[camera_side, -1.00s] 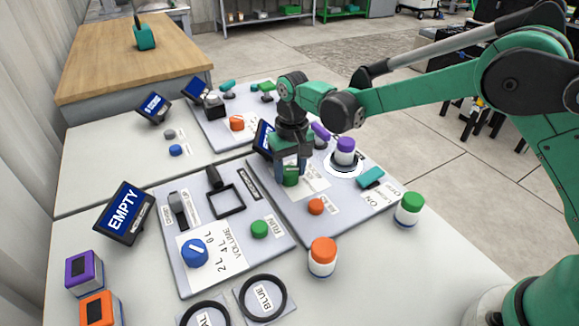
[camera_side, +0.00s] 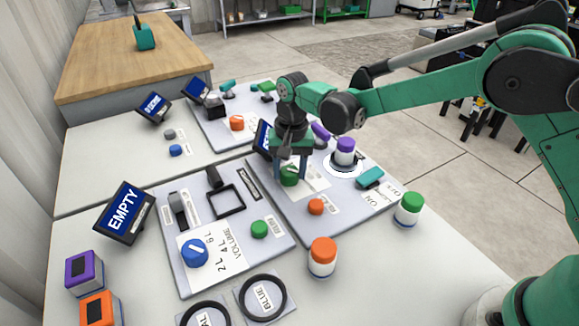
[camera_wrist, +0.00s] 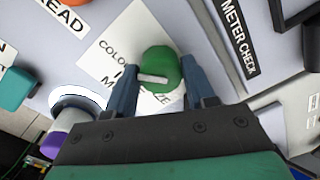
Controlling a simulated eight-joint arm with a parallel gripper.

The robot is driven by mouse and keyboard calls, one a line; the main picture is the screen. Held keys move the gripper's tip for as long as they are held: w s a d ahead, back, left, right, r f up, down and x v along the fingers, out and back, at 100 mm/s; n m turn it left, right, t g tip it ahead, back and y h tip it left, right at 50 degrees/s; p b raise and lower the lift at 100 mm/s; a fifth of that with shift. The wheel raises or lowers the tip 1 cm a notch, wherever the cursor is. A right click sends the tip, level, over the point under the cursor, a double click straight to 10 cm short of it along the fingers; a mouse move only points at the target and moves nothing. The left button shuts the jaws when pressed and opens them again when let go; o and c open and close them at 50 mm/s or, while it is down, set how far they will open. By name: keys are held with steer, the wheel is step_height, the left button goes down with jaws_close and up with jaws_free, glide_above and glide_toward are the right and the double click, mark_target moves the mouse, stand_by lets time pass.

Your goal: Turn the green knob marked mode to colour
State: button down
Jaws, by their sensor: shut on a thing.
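The green mode knob (camera_side: 289,179) stands on a white label on the right-hand grey panel. In the wrist view the green knob (camera_wrist: 160,62) is round with a white pointer bar that lies nearly level across its left half. The label (camera_wrist: 108,48) reads "COLO..." at the left and "...ZE" at the lower right; the knob and fingers hide parts of it. My gripper (camera_side: 290,168) points down over the knob. In the wrist view my gripper (camera_wrist: 160,78) has one blue finger on each side of the knob, shut on it.
A purple-capped container (camera_side: 345,150) stands on a white ring near my gripper. A teal switch (camera_side: 370,177) and an orange button (camera_side: 316,207) sit on the same panel. A screen (camera_side: 265,138) stands close behind my gripper.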

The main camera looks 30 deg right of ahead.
mark_target(291, 171)
steer(key=shift+c, duration=1.5)
jaws_free()
steer(key=shift+r, duration=2.8)
steer(key=shift+s+d+r, duration=0.1)
steer(key=s+d+r+n+t, duration=0.3)
steer(key=s+d+r+t, duration=0.1)
steer(key=s+d+r, duration=0.3)
steer(key=s+d+f+n+t, duration=0.1)
steer(key=s+d+n+t, duration=0.1)
steer(key=s, duration=0.6)
steer(key=shift+s+d+n+t, duration=0.35)
steer(key=shift+d+t, duration=0.15)
steer(key=shift+d, duration=0.15)
